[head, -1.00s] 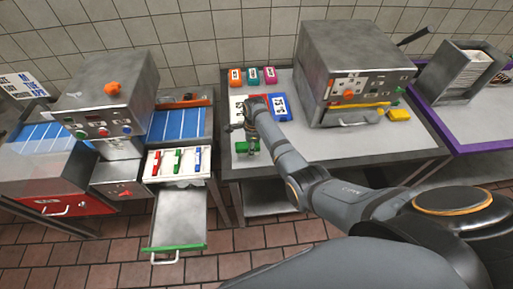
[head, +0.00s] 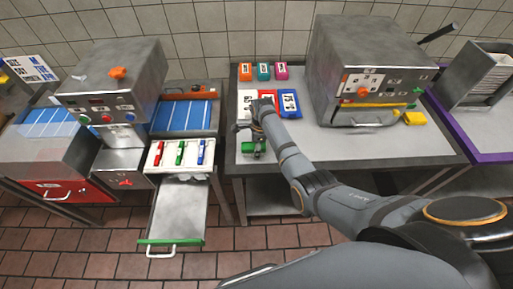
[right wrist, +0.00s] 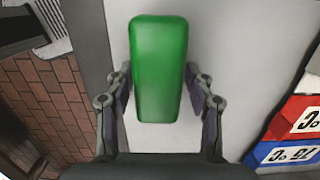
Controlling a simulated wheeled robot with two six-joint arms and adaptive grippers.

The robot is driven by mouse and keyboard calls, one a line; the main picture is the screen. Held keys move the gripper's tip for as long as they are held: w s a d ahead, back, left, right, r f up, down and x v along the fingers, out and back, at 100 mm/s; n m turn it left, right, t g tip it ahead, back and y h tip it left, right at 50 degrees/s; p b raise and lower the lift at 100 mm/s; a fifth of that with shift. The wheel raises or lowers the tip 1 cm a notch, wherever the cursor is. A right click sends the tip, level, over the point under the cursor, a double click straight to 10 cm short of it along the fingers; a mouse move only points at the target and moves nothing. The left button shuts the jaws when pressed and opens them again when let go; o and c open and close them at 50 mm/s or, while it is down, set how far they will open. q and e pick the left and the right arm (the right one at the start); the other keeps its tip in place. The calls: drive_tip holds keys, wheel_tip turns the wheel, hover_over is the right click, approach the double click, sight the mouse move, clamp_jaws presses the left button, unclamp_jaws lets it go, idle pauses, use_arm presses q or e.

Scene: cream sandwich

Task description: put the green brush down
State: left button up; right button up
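The green brush (head: 252,147) shows as a small green piece under my right gripper (head: 256,142), at the front left of the grey table. In the right wrist view the green brush (right wrist: 159,68) fills the space between the two fingers of my right gripper (right wrist: 159,75). The fingertips lie against its long sides, so the gripper looks shut on it. The grey tabletop (right wrist: 225,60) shows close behind the brush; I cannot tell whether they touch. My left gripper is not in view.
Orange, teal and pink blocks line the table's back. A steel machine (head: 365,70) stands to the right. An open drawer (head: 178,210) juts out at left. Tabletop right of the brush is clear.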

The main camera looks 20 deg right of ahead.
drive_tip(key=shift+d, duration=0.1)
drive_tip(key=shift+r, duration=0.5)
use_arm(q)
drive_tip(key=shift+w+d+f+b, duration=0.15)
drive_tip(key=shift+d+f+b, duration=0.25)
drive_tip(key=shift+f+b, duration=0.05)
use_arm(e)
drive_tip(key=r, duration=0.7)
drive_tip(key=d+r, duration=0.1)
drive_tip(key=r, duration=0.3)
drive_tip(key=shift+s+r, duration=0.15)
drive_tip(key=shift+r, duration=0.05)
